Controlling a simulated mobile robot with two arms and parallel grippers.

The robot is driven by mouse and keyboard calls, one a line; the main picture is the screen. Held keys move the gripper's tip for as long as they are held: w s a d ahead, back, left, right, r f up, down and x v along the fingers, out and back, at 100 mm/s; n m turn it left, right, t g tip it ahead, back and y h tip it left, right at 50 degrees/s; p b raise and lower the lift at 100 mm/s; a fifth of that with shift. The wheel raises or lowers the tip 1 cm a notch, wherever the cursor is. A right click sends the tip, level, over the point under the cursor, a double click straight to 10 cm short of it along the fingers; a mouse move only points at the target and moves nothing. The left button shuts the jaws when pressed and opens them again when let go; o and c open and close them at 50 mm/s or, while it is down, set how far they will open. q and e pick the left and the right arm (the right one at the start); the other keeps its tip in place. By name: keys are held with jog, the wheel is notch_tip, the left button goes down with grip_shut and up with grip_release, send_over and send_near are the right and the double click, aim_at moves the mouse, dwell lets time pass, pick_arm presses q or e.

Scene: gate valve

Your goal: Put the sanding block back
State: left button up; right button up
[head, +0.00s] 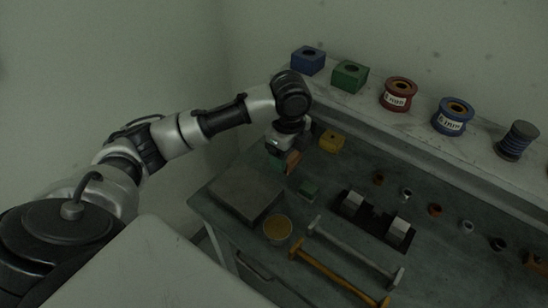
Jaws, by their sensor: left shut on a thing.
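My left arm reaches in from the left, and its gripper (281,157) points down over the back left of the workbench. It is shut on a small orange-brown block (294,159), which looks like the sanding block. The gripper covers part of the block, and I cannot tell whether the block touches the bench. A small green block (310,188) lies in front of it to the right. A yellow block with a hole (332,140) stands to the right, near the shelf. My right gripper is out of view.
A grey flat slab (245,193) and a round tan-topped container (277,229) are on the bench (338,183). A dark holder with two pale blocks (374,221), a grey bar (352,252) and an orange bar (335,273) lie rightward. Spools (398,94) stand on the shelf.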

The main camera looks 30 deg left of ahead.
pick_arm(q)
jog(key=w+a+f, duration=0.1)
jog(key=a, duration=0.1)
jog(key=w+a+f, duration=0.2)
jog(key=w+a+f+p, duration=0.1)
jog(key=w+a+f, duration=0.1)
jog(key=a, duration=0.1)
jog(key=shift+f, duration=0.1)
notch_tip(320, 180, down, 3)
jog(key=shift+f+p, duration=0.15)
jog(key=shift+p, duration=0.3)
jog(key=shift+a+f, duration=0.1)
jog(key=shift+f, duration=0.25)
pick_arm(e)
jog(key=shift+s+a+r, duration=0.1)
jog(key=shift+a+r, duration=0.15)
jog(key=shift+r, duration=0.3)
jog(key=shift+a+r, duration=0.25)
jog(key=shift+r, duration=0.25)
pick_arm(q)
jog(key=shift+f, duration=0.1)
jog(key=o, duration=0.9)
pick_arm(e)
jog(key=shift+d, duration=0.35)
